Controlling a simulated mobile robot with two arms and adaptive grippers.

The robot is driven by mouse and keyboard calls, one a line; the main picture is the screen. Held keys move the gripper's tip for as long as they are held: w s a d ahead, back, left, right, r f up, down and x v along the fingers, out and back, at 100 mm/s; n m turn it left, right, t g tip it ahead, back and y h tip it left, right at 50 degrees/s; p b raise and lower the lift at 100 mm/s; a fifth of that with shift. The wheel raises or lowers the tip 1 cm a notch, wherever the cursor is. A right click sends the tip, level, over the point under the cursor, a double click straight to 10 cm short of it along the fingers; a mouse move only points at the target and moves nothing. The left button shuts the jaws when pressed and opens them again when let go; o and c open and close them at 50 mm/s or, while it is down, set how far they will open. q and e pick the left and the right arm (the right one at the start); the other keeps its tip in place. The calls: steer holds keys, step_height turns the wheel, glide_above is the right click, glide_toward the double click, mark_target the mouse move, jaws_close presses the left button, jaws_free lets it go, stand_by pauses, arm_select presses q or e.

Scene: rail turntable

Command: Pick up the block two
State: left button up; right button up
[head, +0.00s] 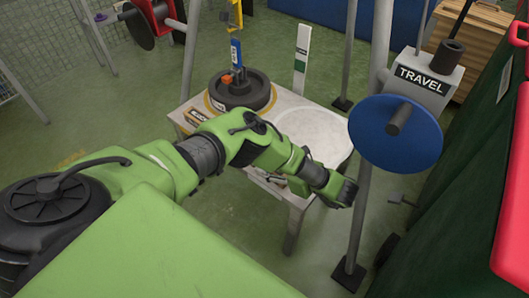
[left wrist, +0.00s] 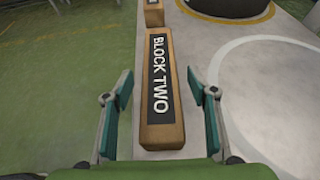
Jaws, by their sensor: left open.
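Block two (left wrist: 160,130) is a long orange-brown block with a black label reading "BLOCK TWO". It lies on the pale table (left wrist: 195,45) along its left edge in the left wrist view. My left gripper (left wrist: 165,90) is open, with one teal finger on each side of the block and a gap visible on both sides. The fingers do not grip it. In the head view my green left arm reaches over the table and hides most of block two and the gripper. My right gripper is not in view.
Another labelled block (head: 196,116) lies farther along the table edge, beside a black round base (head: 240,92). A white disc (head: 315,135) is on the table. A post with a blue disc (head: 395,135) and a "TRAVEL" box (head: 423,80) stands close at right.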

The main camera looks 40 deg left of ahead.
arm_select(q)
steer(key=shift+x, duration=0.95)
steer(key=c, duration=1.4)
steer(key=shift+w, duration=0.1)
